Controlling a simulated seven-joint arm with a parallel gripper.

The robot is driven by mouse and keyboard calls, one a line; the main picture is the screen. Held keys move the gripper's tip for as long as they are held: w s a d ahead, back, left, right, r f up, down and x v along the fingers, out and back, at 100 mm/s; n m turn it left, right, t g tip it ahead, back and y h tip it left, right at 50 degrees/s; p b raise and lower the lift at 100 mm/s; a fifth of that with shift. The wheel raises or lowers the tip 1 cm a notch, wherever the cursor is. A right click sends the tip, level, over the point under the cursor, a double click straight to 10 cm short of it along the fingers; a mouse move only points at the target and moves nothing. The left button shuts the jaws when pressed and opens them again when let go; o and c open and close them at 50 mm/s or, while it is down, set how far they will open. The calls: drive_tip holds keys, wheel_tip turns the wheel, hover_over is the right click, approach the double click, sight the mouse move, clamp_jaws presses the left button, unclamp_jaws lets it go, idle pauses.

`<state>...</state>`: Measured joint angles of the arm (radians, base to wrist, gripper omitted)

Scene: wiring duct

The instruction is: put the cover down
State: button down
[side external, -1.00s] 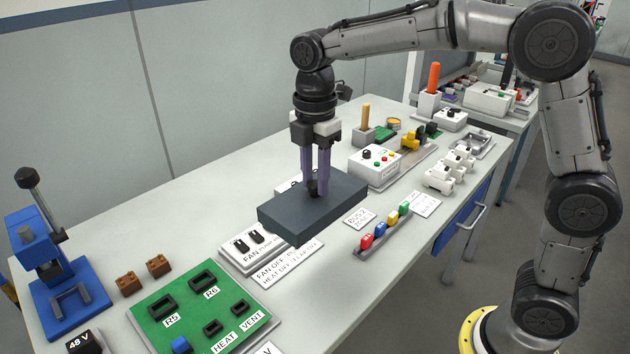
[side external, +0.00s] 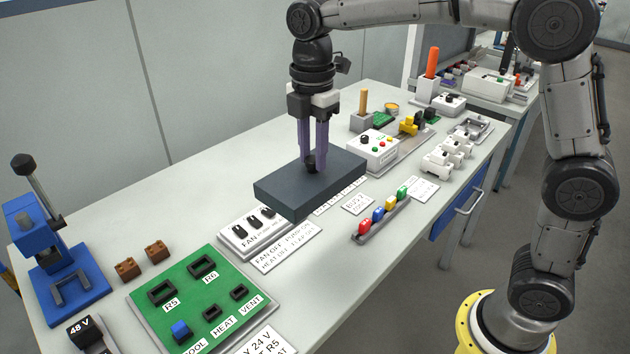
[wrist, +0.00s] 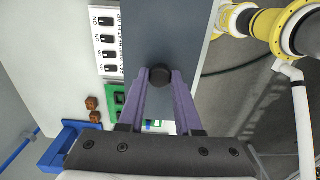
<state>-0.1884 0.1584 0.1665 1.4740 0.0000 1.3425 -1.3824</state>
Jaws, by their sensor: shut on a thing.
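The cover is a dark grey flat slab (side external: 330,175) with a black knob (side external: 310,164) on top. My gripper (side external: 311,158) points straight down, its purple fingers shut on the knob. The cover hangs roughly level and appears to be above the table, over the area between the fan panel and the white control box. In the wrist view the slab (wrist: 165,35) stretches away from the knob (wrist: 160,76), which sits between my fingertips. What lies under the slab is hidden.
A fan switch panel (side external: 245,235) and label plates lie close to the cover's near side. A strip of coloured blocks (side external: 380,218) is to the right, a white control box (side external: 372,150) behind. A green board (side external: 190,290) is in front. Bare table shows at left.

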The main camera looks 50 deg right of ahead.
drive_tip(key=shift+f, duration=0.35)
drive_tip(key=s+f, duration=0.3)
drive_tip(key=s, duration=0.6)
drive_tip(key=s+f, duration=0.2)
drive_tip(key=s, duration=0.7)
drive_tip(key=shift+w+a+f, duration=0.7)
drive_tip(key=shift+w+f, duration=1.3)
drive_tip(key=shift+f, duration=0.1)
drive_tip(key=shift+w+a+f, duration=0.7)
drive_tip(key=shift+w+f, duration=1.3)
drive_tip(key=shift+f, duration=0.15)
drive_tip(key=shift+w+a+f, duration=0.7)
drive_tip(key=shift+w+f, duration=1.3)
drive_tip(key=shift+f, duration=0.1)
drive_tip(key=shift+f, duration=0.15)
drive_tip(key=c, duration=0.6)
unclamp_jaws()
